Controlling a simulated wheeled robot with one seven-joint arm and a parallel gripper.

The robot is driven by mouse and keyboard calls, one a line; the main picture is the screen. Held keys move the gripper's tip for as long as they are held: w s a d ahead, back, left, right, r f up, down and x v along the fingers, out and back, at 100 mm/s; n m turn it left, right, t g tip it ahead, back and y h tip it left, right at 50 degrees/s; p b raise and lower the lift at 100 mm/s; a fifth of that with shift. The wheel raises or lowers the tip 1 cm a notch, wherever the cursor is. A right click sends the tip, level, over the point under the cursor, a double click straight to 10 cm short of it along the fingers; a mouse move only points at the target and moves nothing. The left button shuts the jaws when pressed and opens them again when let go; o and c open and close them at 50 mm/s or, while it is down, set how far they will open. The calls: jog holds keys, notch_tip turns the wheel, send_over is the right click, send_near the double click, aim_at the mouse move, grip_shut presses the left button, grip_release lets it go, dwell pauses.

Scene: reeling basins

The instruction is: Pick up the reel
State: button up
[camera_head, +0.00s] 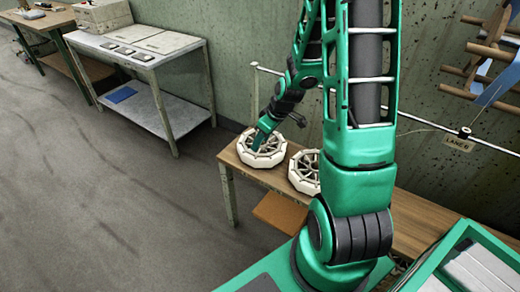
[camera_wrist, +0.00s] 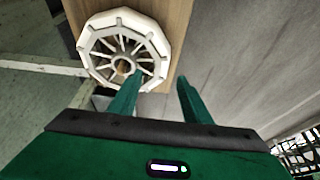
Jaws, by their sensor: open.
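My gripper (camera_head: 259,142) points down at the left reel. In the wrist view one reel (camera_wrist: 123,19) shows at the upper left, with its spokes and hub. Contact cannot be told.
The wooden bench (camera_head: 410,215) runs along the wall to the right, with a lower board (camera_head: 280,212) beneath. A grey side table (camera_head: 135,52) with flat items stands at the upper left. A rack with wooden pegs (camera_head: 480,70) is at the upper right. The floor at left is clear.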

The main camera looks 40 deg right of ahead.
aim_at(251, 154)
jog(key=shift+x, duration=0.75)
jog(key=x, duration=0.5)
jog(key=shift+w+a+r, duration=0.1)
jog(key=shift+w+r, duration=0.05)
jog(key=shift+w, duration=0.1)
jog(key=shift+a+x, duration=0.15)
jog(key=shift+x, duration=1.15)
jog(key=shift+a+x, duration=0.2)
jog(key=shift+x, duration=1.15)
jog(key=shift+c, duration=0.6)
jog(key=shift+r, duration=0.1)
grip_shut()
